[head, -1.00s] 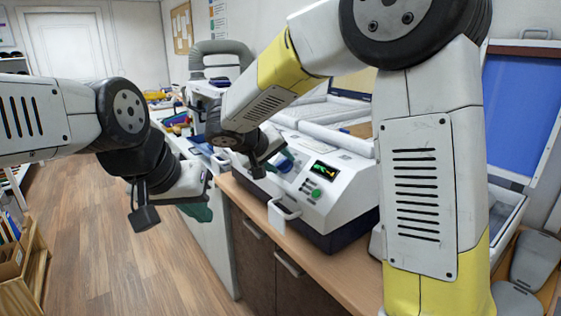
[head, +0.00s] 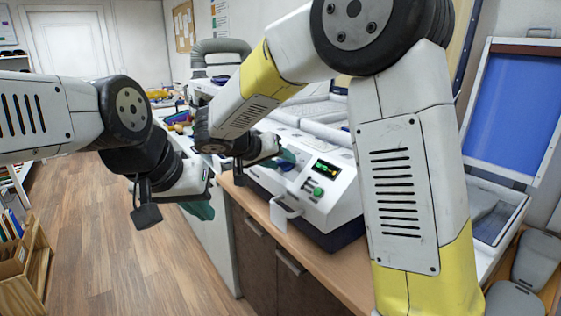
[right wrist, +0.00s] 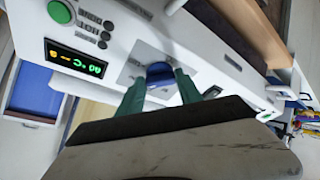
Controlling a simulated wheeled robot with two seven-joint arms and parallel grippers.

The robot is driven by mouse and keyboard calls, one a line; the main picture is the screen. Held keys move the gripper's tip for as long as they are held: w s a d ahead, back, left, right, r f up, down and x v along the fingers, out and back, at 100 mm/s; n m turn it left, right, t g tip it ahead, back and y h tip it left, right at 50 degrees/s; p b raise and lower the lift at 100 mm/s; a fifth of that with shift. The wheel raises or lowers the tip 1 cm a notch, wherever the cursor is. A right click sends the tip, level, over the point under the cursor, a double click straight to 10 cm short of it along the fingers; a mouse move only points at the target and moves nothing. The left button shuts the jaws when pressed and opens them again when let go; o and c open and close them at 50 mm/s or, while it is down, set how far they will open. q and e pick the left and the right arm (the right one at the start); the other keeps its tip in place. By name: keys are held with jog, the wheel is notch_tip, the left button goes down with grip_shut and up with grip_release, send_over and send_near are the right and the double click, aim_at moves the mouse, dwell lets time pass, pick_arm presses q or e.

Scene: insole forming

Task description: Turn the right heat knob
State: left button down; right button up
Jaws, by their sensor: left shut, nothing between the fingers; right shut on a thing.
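The white machine (head: 330,205) stands on the wooden bench. Its front panel carries a lit display (head: 326,169), a green button (head: 318,192) and a blue knob (right wrist: 160,71). My right gripper (head: 287,158) is at the panel left of the display. In the right wrist view, the green fingers of my right gripper (right wrist: 159,79) stand on either side of the blue knob, shut on it. In the head view the fingers mostly hide the knob. My left gripper (head: 203,210) is shut and empty, hanging above the floor left of the bench.
A white handle (head: 285,211) sticks out from the machine's front. A press with a blue pad (head: 515,110) stands open at the right, near grey insole shapes (head: 538,262). A wooden rack (head: 30,265) stands at lower left. The floor between is clear.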

jog(key=o, duration=1.4)
jog(key=v, duration=0.7)
jog(key=shift+s+a+r, duration=0.2)
jog(key=shift+s+a, duration=0.05)
jog(key=shift+s, duration=0.05)
